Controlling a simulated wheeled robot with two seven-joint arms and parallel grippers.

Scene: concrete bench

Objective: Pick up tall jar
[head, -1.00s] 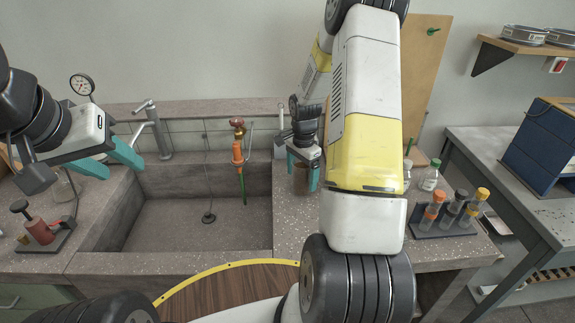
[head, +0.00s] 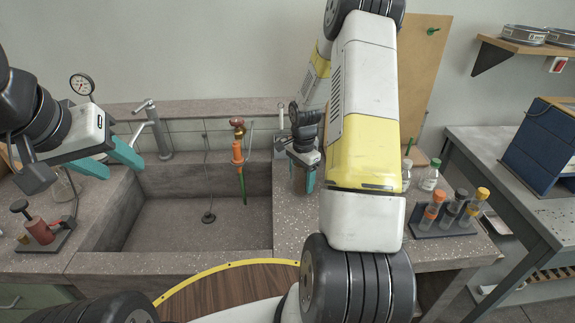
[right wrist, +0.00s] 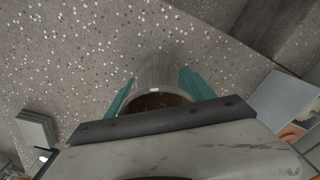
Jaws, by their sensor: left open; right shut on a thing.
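The tall jar (right wrist: 160,99) shows in the right wrist view as a clear glass vessel with brown contents, between my two teal right fingers. My right gripper (right wrist: 158,88) is shut on it, one finger on each side. In the head view my right gripper (head: 302,177) points down over the speckled counter just right of the sink, and the jar is mostly hidden there. I cannot tell whether the jar's base touches the counter. My left gripper (head: 122,166) is open and empty over the left edge of the sink.
The sink (head: 170,223) with a faucet (head: 155,130) lies left of my right gripper. A tube rack (head: 445,225) and small bottles (head: 428,177) stand to the right on the counter.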

